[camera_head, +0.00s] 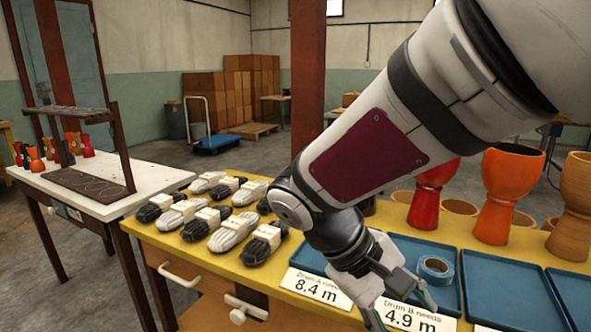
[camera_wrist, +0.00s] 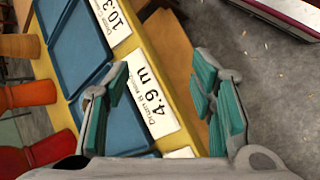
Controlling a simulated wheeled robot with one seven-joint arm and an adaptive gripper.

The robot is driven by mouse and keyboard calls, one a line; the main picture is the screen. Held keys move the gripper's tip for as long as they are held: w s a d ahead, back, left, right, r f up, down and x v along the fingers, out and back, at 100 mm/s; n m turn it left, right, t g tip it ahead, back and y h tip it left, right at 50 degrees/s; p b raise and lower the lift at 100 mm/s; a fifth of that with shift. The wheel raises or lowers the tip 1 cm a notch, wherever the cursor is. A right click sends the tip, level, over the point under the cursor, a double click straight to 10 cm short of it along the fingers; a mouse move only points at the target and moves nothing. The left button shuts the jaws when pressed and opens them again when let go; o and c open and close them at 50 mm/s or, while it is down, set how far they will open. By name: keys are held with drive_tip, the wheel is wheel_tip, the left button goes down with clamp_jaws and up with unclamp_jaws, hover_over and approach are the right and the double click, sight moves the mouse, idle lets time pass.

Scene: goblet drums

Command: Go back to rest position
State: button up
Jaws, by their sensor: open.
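My gripper (camera_head: 400,306) is open with nothing between its fingers. It hangs over the front edge of the yellow table (camera_head: 160,238), by the "Drum B needs 4.9 m" card (camera_head: 418,318). In the wrist view, my gripper (camera_wrist: 162,88) has its teal finger pads spread wide apart, and the 4.9 m card (camera_wrist: 152,100) shows beyond and between them. My arm reaches across the head view from the upper right and hides part of the table.
Rope bundles in black and white (camera_head: 233,232) lie on the table's left part. Blue trays (camera_head: 510,292) line the front, one holding a blue-grey ring (camera_head: 436,268). Goblet drums (camera_head: 508,190) stand behind. A white-topped table (camera_head: 110,207) stands left. Open floor (camera_wrist: 250,55) lies beyond the table edge.

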drive_tip(key=s+d+r+m+t+y, duration=0.1)
drive_tip(key=s+d+m+y, duration=0.2)
drive_tip(key=s, duration=0.6)
drive_tip(key=s+r+m+y, duration=0.2)
drive_tip(key=s+y, duration=0.3)
drive_tip(key=s, duration=0.5)
wheel_tip(320, 180, up, 28)
drive_tip(key=t+p, duration=0.4)
drive_tip(key=p, duration=2.3)
drive_tip(key=shift+w+d+r, duration=0.15)
drive_tip(key=shift+w+d, duration=0.2)
drive_tip(key=shift+d, duration=0.05)
